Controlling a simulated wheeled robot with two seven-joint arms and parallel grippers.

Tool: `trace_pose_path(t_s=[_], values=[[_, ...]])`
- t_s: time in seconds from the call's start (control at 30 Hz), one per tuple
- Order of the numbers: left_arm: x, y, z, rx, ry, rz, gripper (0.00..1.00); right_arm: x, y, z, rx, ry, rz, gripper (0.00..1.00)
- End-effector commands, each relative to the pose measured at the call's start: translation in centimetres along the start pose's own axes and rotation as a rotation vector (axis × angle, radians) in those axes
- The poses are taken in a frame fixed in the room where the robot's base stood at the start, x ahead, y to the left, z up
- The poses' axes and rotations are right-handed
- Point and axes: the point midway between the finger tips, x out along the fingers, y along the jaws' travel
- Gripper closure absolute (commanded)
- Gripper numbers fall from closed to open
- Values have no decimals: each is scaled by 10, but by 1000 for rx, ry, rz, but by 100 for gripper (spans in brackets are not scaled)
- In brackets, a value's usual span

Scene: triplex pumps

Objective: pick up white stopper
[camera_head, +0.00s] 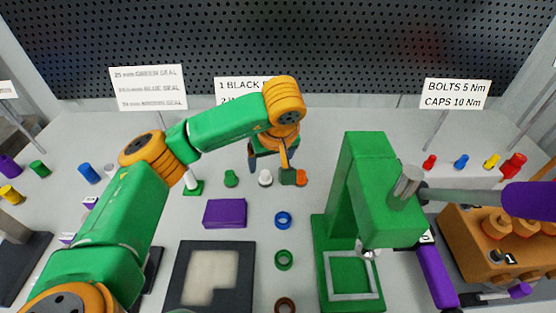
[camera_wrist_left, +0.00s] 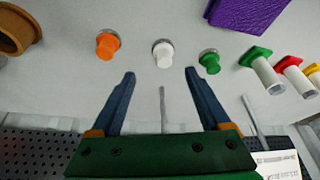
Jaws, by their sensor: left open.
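The white stopper (camera_head: 265,177) stands on the grey table between a green stopper (camera_head: 231,178) and an orange stopper (camera_head: 301,178). In the left wrist view the white stopper (camera_wrist_left: 163,54) is just beyond the fingertips, roughly midway between them. My left gripper (camera_wrist_left: 160,72) is open and empty, and its two blue fingers are apart with no contact on the stopper. In the head view my left gripper (camera_head: 269,165) is over the row of stoppers, and its arm hides part of it. My right gripper is in neither view.
A purple block (camera_head: 225,213) lies nearer than the stoppers. A blue ring (camera_head: 283,219) and a green ring (camera_head: 284,260) lie in front. A green press (camera_head: 362,165) with a purple-handled lever stands to the right. Signs on thin stands (camera_head: 148,88) are behind.

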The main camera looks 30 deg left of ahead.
Motion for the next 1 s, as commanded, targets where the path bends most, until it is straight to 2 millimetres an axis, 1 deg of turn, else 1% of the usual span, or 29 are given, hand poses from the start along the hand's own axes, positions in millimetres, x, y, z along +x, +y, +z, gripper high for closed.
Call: trace_pose_path(t_s=[0.17,0.23,0.3,0.4,0.57,0.6,0.67,0.7,0.77,0.8,0.9,1.0], values=[[26,0,-2,0,-6,-5,20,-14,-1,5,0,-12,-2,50],[41,1,-3,-1,-6,-6,20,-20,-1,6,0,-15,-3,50],[55,2,-3,-1,-5,-5,20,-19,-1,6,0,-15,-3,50],[64,2,-3,0,-2,-3,20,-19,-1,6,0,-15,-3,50],[66,2,-3,0,-1,0,20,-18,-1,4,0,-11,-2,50],[66,2,-2,0,-1,0,23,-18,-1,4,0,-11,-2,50],[65,2,-2,0,-1,0,39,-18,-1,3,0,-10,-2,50],[65,2,-2,0,-1,0,50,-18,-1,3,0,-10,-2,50],[65,2,-2,0,-2,0,66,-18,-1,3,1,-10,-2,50],[65,2,-2,0,-2,0,77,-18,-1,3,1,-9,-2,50],[65,2,-2,0,-2,0,100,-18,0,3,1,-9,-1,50],[65,2,-2,0,-2,0,100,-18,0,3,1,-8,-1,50]])
